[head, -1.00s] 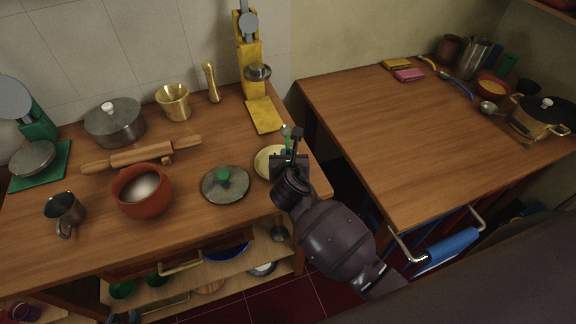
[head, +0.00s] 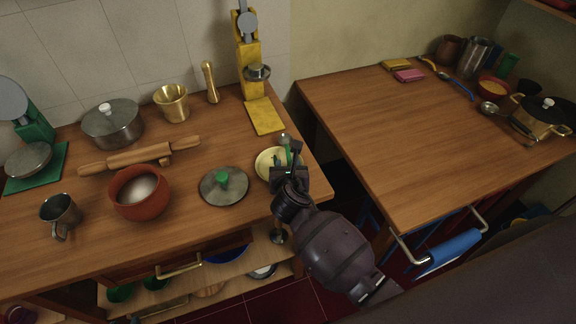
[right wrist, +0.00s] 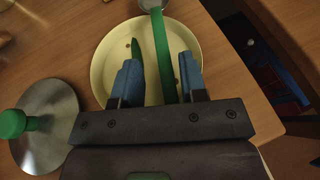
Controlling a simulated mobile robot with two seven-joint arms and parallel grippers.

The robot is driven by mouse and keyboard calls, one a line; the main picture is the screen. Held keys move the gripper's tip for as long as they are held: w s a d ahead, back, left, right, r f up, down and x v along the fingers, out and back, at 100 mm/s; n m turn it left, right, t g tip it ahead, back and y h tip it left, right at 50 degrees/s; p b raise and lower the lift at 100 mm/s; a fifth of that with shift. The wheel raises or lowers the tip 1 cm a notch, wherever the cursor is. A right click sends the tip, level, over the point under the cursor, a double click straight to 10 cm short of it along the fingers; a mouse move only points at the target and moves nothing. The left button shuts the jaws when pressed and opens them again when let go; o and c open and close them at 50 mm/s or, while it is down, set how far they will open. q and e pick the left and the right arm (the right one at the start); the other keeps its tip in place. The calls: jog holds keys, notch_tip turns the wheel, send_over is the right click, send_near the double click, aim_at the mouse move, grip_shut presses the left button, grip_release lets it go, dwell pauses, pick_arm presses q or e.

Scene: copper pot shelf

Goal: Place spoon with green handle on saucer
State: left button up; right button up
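The spoon with the green handle (right wrist: 161,55) lies across the cream saucer (right wrist: 107,60) in the right wrist view, its metal bowl at the far rim. In the head view the spoon's bowl (head: 285,139) shows at the back edge of the saucer (head: 262,163). My right gripper (right wrist: 157,62) is open, with one blue finger on each side of the handle and a gap to both. It is over the saucer in the head view (head: 288,158), hiding part of it. A second green shape, perhaps a marking, shows beside the left finger. My left gripper is not in view.
A lid with a green knob (head: 223,186) lies left of the saucer. The counter's right edge is close, with a gap before the other counter (head: 410,130).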

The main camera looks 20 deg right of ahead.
jog(key=p+v, duration=0.1)
jog(key=v, duration=0.9)
jog(key=shift+p, duration=0.3)
jog(key=shift+v, duration=0.8)
jog(key=shift+d, duration=0.1)
jog(key=s+d+f+m+y, duration=0.1)
jog(key=s+d+m, duration=0.3)
jog(key=m, duration=0.6)
jog(key=s+d+f+m+y, duration=0.1)
jog(key=s+d+f+m, duration=0.3)
jog(key=m, duration=0.7)
jog(key=s+d+f+m+g+y, duration=0.1)
jog(key=s+d+f+m, duration=0.2)
jog(key=m, duration=0.7)
jog(key=s+d, duration=0.2)
jog(key=s, duration=0.2)
jog(key=shift+f+m+y, duration=0.25)
jog(key=shift+m+y, duration=0.05)
jog(key=shift+y, duration=0.1)
